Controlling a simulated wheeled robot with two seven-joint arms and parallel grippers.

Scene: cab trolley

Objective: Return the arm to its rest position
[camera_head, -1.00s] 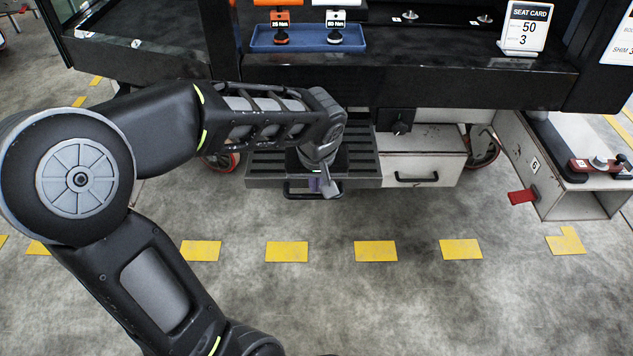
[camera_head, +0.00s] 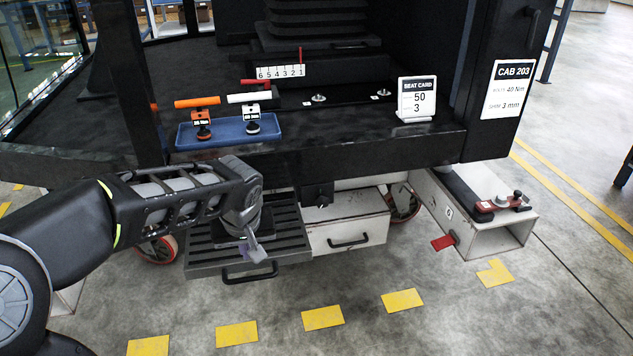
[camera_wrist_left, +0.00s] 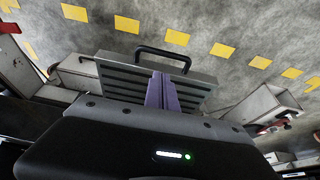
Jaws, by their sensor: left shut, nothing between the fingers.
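My left arm (camera_head: 160,195) comes in from the left and reaches over the dark slatted step (camera_head: 215,266) below the cab floor. My left gripper (camera_head: 257,252) points down near the step's front edge, close to its black handle (camera_head: 248,277). In the left wrist view the two purple fingers (camera_wrist_left: 161,92) are together, with nothing between them. The slatted step (camera_wrist_left: 200,85) lies behind them in that view. Whether the fingers touch the step I cannot tell. My right gripper is out of view.
A pale drawer box (camera_head: 345,233) stands right of the step. A blue tray (camera_head: 183,141) with an orange-handled and a white-handled tool lies on the cab floor above. A seat card (camera_head: 417,98) stands further right. A red tab (camera_head: 443,242) sticks out from the right-hand beam. The front floor is clear.

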